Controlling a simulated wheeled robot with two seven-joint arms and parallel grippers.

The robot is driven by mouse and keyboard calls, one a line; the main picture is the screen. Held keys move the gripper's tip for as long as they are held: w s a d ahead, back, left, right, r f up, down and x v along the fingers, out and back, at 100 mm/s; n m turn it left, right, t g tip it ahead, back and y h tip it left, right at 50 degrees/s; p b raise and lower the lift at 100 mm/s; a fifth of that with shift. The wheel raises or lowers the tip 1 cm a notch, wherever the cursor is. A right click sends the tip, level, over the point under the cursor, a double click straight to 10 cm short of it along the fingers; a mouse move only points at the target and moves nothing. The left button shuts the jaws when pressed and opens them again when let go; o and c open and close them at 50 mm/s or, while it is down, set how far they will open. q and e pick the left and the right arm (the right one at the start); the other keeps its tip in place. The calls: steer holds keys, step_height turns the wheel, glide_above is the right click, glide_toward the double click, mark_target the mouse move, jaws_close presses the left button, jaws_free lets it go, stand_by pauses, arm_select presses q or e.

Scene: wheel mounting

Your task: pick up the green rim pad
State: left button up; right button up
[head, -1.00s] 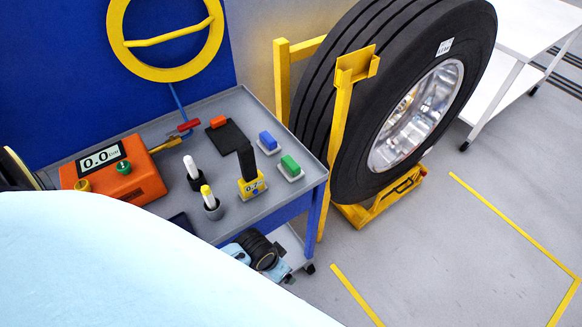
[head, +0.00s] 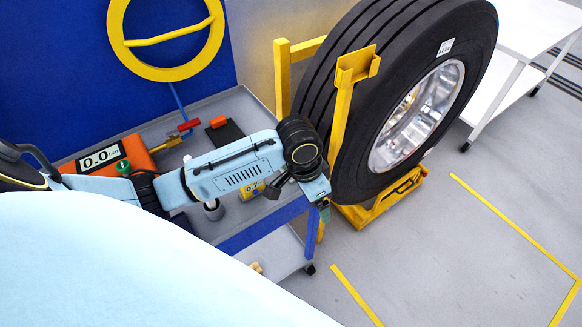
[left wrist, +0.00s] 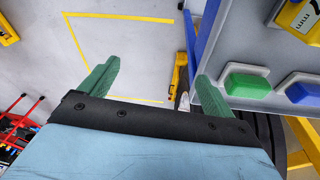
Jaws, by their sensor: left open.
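The green rim pad (left wrist: 247,82) shows in the left wrist view, on a pale base on the cart's grey top, just right of my right-hand fingertip. The blue pad (left wrist: 304,93) is beside it, farther right. My left gripper (left wrist: 158,70) is open and empty, its two green fingers wide apart, with floor between them. In the head view my left gripper (head: 324,205) is at the cart's right edge, pointing down. My left arm hides both pads there. My right gripper is not in view.
A large tyre (head: 345,95) on a yellow stand is close right of the cart. Open floor (head: 430,260) lies front right.

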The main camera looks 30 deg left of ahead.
arm_select(q)
steer(key=w+a+r+n+g+y, duration=0.1)
steer(key=w+a+r+n+y, duration=0.1)
steer(key=w+a+r, duration=0.75)
steer(key=f, duration=0.4)
steer(key=a+f+b, duration=0.1)
steer(key=f, duration=0.4)
steer(key=s+f+b, duration=0.1)
steer(key=f, duration=0.4)
steer(key=shift+s+a+f, duration=0.1)
steer(key=shift+a+f, duration=0.1)
steer(key=shift+a, duration=0.2)
steer(key=c, duration=1.1)
step_height(320, 180, up, 10)
steer(key=shift+r+p, duration=0.1)
steer(key=shift+p, duration=0.65)
